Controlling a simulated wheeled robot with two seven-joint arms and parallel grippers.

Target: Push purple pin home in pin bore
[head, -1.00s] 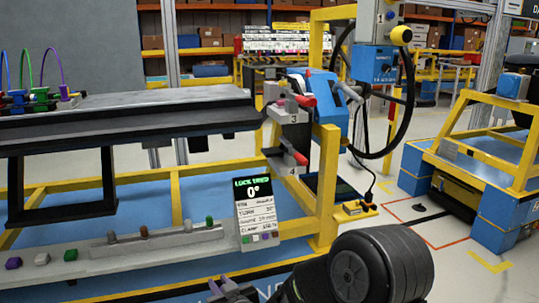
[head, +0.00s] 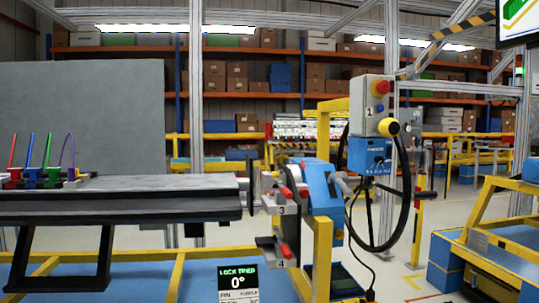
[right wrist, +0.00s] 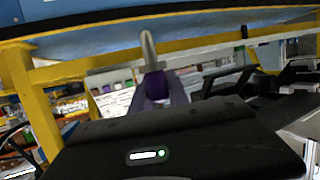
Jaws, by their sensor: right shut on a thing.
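In the right wrist view, my right gripper (right wrist: 160,95) is shut on the purple pin (right wrist: 148,52). The pin's grey metal shank with a rounded tip points up in the picture. Its purple part sits between the fingers and is partly hidden. Neither gripper shows in the head view, and my left gripper is in no view. I cannot make out the pin bore. The dashboard module (head: 150,192) lies as a long grey and black beam at the left, its right end by the fixture with red-handled clamps (head: 286,220).
A small display (head: 238,281) reads LOCK TRIED, 0° and PIN PURPLE. A yellow post (head: 322,250) and a blue housing (head: 321,188) stand at the fixture. A control box (head: 372,105) with a hanging black cable is behind.

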